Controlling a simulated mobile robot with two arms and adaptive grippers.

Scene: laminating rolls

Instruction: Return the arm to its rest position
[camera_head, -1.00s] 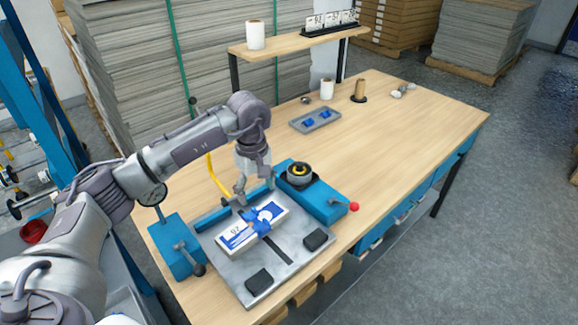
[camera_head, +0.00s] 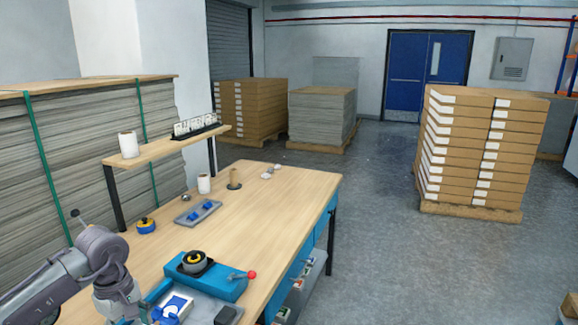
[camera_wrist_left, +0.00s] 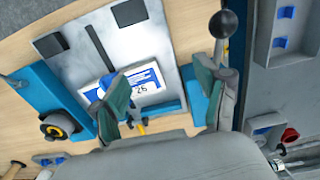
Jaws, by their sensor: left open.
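My left arm (camera_head: 98,250) comes in at the lower left of the head view, bent down beside the laminating fixture. Its gripper is mostly cut off there. In the left wrist view my left gripper (camera_wrist_left: 166,98) is open, its two green-padded fingers wide apart with nothing gripped between them. A white and blue printed block (camera_wrist_left: 135,88) lies on the grey metal plate (camera_wrist_left: 85,25) beyond the fingers. The block also shows at the bottom edge of the head view (camera_head: 178,302). My right arm and gripper are not in view.
The blue fixture body (camera_head: 222,283) carries a black and yellow roll and a red-knobbed lever. A grey tray (camera_head: 198,212) with blue parts, a tape roll (camera_head: 146,226) and white rolls stand farther back. A black-knobbed lever (camera_wrist_left: 222,25) rises near one finger. The bench top's right part is clear.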

